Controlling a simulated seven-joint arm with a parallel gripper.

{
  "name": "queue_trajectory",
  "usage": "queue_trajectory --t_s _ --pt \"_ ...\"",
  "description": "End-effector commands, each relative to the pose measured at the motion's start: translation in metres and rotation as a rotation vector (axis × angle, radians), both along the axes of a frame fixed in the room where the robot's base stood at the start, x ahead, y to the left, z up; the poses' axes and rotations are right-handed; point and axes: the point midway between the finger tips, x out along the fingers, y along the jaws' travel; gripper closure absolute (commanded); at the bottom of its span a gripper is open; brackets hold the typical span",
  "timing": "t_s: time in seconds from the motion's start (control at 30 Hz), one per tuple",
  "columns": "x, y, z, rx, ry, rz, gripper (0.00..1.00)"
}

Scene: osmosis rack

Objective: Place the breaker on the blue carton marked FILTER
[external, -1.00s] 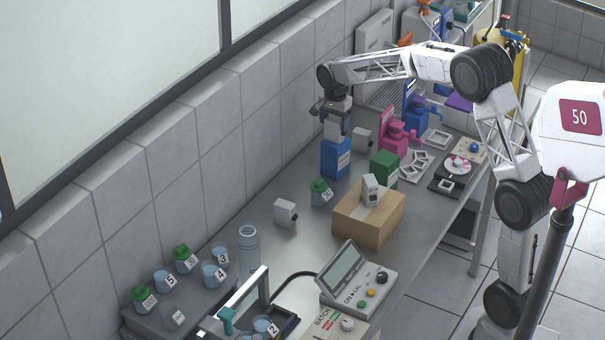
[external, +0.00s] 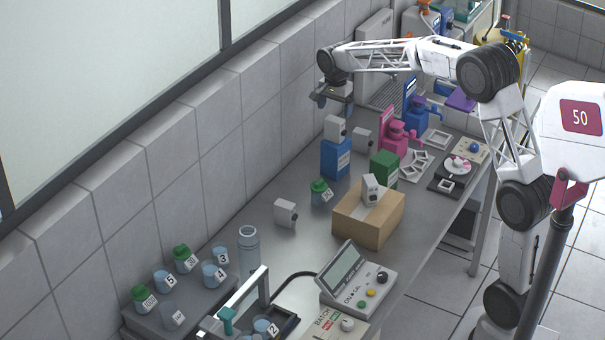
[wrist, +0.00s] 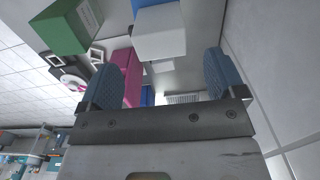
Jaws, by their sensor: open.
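The breaker, a small white-grey block (external: 335,128), sits on top of the blue carton (external: 336,158) near the wall. In the wrist view the breaker (wrist: 158,34) is ahead of the fingers, with a strip of the blue carton (wrist: 148,3) beyond it. My gripper (external: 333,98) is above the breaker, apart from it. In the wrist view my gripper (wrist: 162,80) has its two blue-padded fingers wide apart with nothing held between them. The carton's label is too small to read in the external view.
Similar white blocks stand on the bench (external: 285,213), behind the blue carton (external: 361,139) and on a cardboard box (external: 362,225). A green carton (external: 384,168), a pink device (external: 393,138) and a green-capped jar (external: 320,193) are nearby. The tiled wall is close on the left.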

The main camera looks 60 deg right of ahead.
Motion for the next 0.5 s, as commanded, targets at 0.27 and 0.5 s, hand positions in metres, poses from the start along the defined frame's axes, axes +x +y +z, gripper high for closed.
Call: queue_trajectory --t_s 0.27,0.5 --pt "0.000 0.000 0.044 0.000 -0.001 0.000 0.11" --pt "0.000 0.000 0.065 0.000 0.000 0.000 0.11"
